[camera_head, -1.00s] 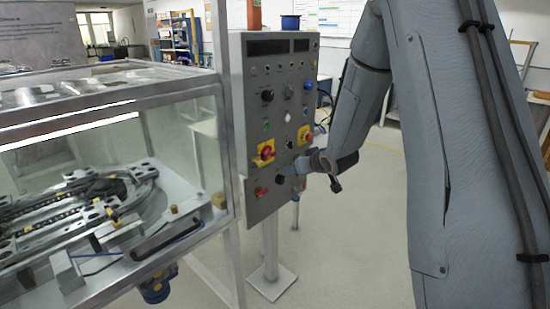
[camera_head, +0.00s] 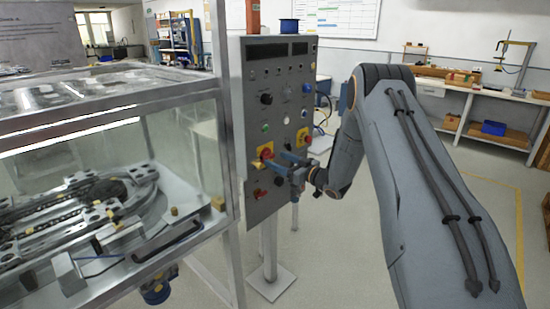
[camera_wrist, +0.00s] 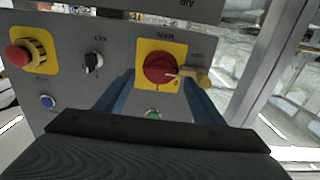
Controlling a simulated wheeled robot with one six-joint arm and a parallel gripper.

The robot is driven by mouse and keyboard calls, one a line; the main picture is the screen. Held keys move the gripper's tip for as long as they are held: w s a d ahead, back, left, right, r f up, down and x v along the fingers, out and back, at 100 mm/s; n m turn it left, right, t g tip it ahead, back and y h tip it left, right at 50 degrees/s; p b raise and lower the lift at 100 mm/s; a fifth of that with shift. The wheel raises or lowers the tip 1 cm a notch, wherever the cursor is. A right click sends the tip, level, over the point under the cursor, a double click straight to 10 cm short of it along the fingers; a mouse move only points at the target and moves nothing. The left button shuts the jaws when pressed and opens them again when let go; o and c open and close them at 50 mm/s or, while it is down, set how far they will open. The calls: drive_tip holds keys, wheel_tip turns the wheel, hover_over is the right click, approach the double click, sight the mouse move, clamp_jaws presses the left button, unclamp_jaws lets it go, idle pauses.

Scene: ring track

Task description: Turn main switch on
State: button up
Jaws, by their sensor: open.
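The main switch (camera_head: 265,151) is a red rotary knob on a yellow plate, low on the grey control panel. In the wrist view the main switch (camera_wrist: 158,69) sits under the word MAIN, with a yellowish tag or handle at its right. My gripper (camera_head: 279,162) is open just in front of the panel, close to the switch. In the wrist view the two blue fingers of my gripper (camera_wrist: 160,80) stand on either side of the knob's lower part, with a gap between them. I cannot tell whether they touch the panel.
The control panel (camera_head: 283,65) also bears a red emergency button (camera_wrist: 18,55), a black key switch (camera_wrist: 93,60) and a blue button (camera_wrist: 47,101). A glass-walled case (camera_head: 150,98) with a track stands close at the left. The floor at the right is clear.

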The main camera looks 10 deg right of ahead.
sight(268, 157)
drive_tip(key=shift+x, duration=1.25)
drive_tip(key=c, duration=1)
drive_tip(key=shift+c, duration=0.2)
